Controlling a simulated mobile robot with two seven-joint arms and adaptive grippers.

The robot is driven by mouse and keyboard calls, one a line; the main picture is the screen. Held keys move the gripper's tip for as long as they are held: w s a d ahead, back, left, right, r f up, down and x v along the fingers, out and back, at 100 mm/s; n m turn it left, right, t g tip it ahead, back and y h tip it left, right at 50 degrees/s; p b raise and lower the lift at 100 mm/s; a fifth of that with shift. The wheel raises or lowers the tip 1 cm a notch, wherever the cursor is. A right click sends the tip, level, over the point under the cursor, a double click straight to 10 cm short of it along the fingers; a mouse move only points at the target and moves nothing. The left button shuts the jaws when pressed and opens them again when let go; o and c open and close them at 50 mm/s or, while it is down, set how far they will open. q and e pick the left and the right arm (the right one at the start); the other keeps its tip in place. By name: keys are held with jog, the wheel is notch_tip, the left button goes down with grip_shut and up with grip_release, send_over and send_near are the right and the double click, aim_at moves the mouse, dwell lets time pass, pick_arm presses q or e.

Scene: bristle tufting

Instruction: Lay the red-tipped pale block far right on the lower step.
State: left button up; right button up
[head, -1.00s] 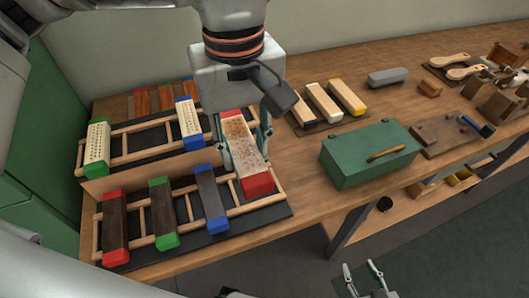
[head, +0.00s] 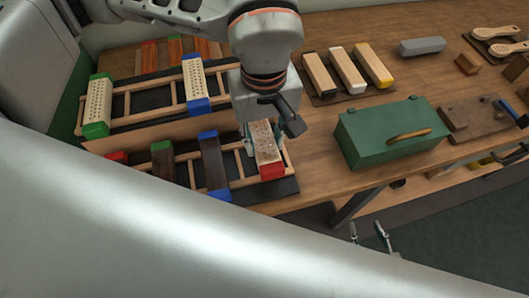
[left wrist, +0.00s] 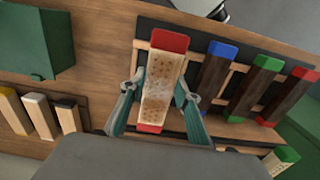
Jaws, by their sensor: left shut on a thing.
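The pale, speckled block with red ends (head: 265,143) is between the fingers of my left gripper (head: 264,143). In the left wrist view the block (left wrist: 160,88) shows both red ends, with a finger along each long side. It is at the far right of the lower step (head: 232,168), right of the dark blue-tipped block (head: 213,165), with a gap between. It lies across the rails; I cannot tell whether it touches them. My right gripper (head: 369,236) is apart from this, low in the head view, with its fingers spread and nothing between them.
The lower step also bears dark blocks with green (head: 163,160) and red (head: 118,157) ends. The upper step holds pale blocks with green (head: 98,103) and blue (head: 195,83) ends. A green toolbox (head: 385,133) stands to the right, near three pale blocks on a mat (head: 325,94).

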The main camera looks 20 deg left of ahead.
aim_at(264, 142)
pick_arm(q)
jog(key=shift+f, duration=3.15)
jog(key=shift+f, duration=0.1)
jog(key=o, duration=1.2)
notch_tip(264, 142, up, 12)
jog(key=shift+r, duration=0.1)
